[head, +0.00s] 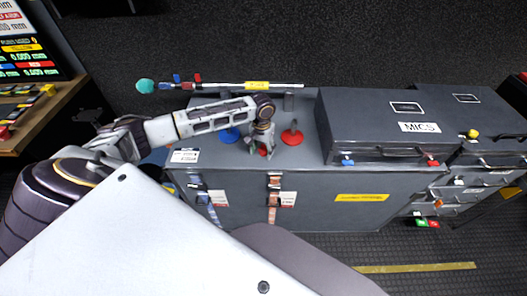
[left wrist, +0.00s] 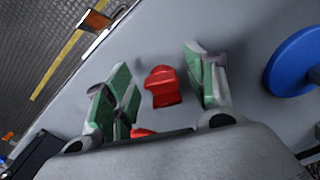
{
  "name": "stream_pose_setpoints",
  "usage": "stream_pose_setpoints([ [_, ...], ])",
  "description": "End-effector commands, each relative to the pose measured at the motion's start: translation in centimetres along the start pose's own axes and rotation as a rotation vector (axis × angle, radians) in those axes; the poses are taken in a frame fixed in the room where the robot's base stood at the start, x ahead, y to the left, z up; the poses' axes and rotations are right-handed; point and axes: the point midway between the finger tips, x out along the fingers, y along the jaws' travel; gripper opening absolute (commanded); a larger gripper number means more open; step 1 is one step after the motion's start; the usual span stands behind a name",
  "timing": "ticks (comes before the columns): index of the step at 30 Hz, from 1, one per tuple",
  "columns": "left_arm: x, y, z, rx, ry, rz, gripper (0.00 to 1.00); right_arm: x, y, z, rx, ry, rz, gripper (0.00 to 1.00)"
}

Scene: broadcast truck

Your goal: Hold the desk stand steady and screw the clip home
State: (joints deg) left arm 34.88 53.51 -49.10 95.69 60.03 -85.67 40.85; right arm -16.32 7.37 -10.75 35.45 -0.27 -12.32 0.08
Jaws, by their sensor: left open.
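A small red piece (left wrist: 163,87), which looks like the clip, is on the grey case top between my left fingers. It also shows below the gripper in the head view (head: 263,152). My left gripper (head: 262,146) is open and points down over it, with green-padded fingers on both sides in the left wrist view (left wrist: 160,95). I cannot tell whether the fingers touch it. A stand with a red round base (head: 291,137) is just right of the gripper. A blue round base (head: 229,135) is to its left, partly behind my arm; it also shows in the wrist view (left wrist: 293,68).
The grey case (head: 320,205) bears these things. A dark case marked MICS (head: 385,125) stands on its right part, with more cases (head: 465,115) beyond. A pole with a teal tip (head: 145,86) lies along the back edge. A console (head: 30,110) is at the far left.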

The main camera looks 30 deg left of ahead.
Motion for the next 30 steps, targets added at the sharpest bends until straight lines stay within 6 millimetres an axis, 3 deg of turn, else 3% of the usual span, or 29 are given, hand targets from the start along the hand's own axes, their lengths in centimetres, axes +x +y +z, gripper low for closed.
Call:
stream_pose_setpoints([
  [8, 0.4, 0.0, 0.0, 0.001, 0.0, 0.0, 0.55, 0.1, 0.3, -1.3, 0.001, 0.014, 0.003, 0.0],
  [16, 0.4, 0.0, 0.0, 0.0, 0.0, 0.0, 0.55, 0.1, 0.3, -0.9, 0.0, 0.01, 0.003, 0.0],
  [25, 0.4, 0.0, 0.0, 0.0, 0.0, 0.0, 0.17, 0.0, 0.2, -0.1, -0.001, 0.002, 0.002, 0.0],
  [30, 0.4, 0.0, 0.0, 0.0, 0.0, 0.0, 0.12, 0.0, 0.2, 0.1, -0.001, 0.0, 0.002, 0.0],
])
